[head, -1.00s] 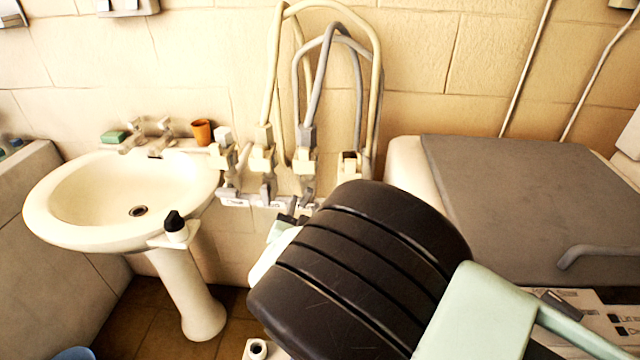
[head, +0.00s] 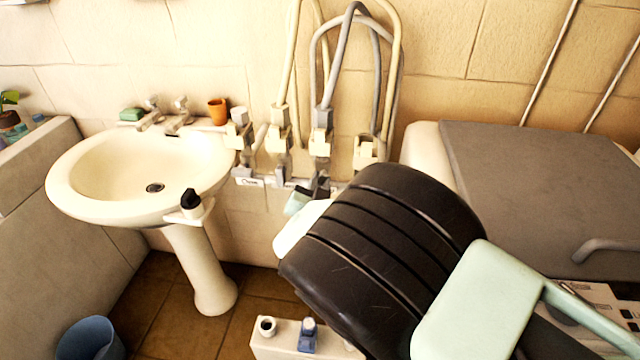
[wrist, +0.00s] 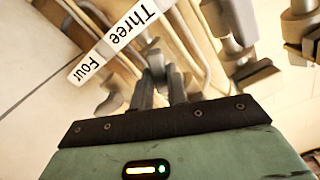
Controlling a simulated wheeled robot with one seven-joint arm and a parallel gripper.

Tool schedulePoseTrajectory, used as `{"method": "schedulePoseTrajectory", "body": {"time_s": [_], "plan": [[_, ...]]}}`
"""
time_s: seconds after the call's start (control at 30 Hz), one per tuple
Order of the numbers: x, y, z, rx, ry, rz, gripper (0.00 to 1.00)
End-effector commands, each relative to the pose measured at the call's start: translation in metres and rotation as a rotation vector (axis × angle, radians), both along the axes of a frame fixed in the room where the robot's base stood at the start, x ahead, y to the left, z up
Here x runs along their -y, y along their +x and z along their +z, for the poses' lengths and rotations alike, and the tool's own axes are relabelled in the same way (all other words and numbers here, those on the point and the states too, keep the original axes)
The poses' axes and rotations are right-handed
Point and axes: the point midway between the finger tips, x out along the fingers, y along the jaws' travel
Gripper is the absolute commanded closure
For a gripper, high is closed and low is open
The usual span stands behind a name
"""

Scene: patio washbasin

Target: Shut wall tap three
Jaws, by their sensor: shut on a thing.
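Several wall taps stand in a row right of the basin, with hoses on some. The third from the left, wall tap three (head: 320,146), has a pale body and a grey lever hanging below it. My gripper (head: 318,187) is at that lever, shut on it; my own dark wrist hides part of this spot. In the wrist view the fingers (wrist: 161,90) close around a grey lever (wrist: 155,62), beside the labels "Three" (wrist: 130,25) and "Four" (wrist: 86,68). The tap four body (head: 367,152) is just to the right.
A white washbasin (head: 65,190) with an orange cup (head: 217,111) and a green soap (head: 131,114) is at left. A grey-lidded washing unit (head: 540,180) stands at right. A blue bucket (head: 90,338) is on the floor. Hoses (head: 398,80) loop above the taps.

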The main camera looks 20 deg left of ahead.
Motion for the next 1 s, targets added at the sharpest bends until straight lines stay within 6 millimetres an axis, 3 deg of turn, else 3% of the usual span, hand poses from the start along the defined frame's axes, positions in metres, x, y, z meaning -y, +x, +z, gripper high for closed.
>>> {"method": "schedulePoseTrajectory", "body": {"time_s": [0.37,1.0], "plan": [[0.0013,0.0007,-0.0067,-0.046,0.186,-0.002,1.0],[0.0029,0.0011,-0.0112,-0.183,0.77,-0.001,1.0]]}}
